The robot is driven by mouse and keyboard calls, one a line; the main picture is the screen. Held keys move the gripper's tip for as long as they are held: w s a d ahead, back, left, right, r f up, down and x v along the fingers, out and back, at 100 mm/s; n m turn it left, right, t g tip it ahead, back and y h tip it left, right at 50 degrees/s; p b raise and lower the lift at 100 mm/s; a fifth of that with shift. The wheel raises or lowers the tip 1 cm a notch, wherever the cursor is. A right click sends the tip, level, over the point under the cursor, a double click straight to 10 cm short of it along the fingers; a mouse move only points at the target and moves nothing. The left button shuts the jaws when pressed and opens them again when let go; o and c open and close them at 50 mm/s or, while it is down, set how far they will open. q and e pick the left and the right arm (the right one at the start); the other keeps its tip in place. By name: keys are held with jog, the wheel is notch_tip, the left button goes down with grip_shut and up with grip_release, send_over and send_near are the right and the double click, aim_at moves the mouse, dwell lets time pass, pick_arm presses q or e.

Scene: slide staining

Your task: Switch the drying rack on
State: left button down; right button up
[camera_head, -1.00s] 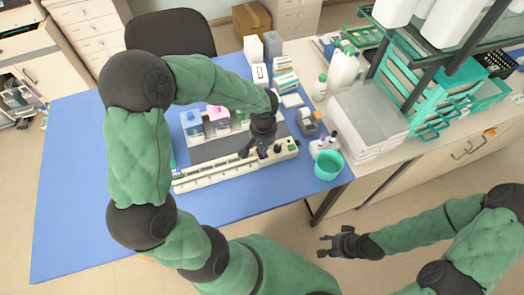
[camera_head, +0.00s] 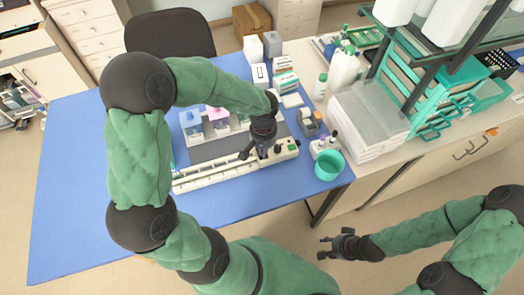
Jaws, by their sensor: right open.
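The drying rack (camera_head: 215,174) is a long cream-coloured unit with a slotted front, lying on the blue-topped table. Its control panel (camera_head: 287,149) is at the right end, with a green switch and dark knobs. My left gripper (camera_head: 256,154) hangs over the rack just left of this panel, fingers pointing down; whether it touches the rack, and whether its fingers are apart, is too small to tell. My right gripper (camera_head: 323,246) is open and empty, over the floor in front of the table.
Staining jars with blue and pink liquid (camera_head: 214,119) stand behind the rack, partly hidden by my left arm. A teal cup (camera_head: 328,165) and small bottles (camera_head: 323,144) stand right of the panel. The blue table (camera_head: 75,200) is clear at the left.

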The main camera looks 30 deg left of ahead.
pick_arm(q)
jog(key=shift+r, duration=0.1)
jog(key=shift+r+p, duration=2.5)
jog(key=shift+r, duration=0.95)
jog(key=shift+f, duration=0.1)
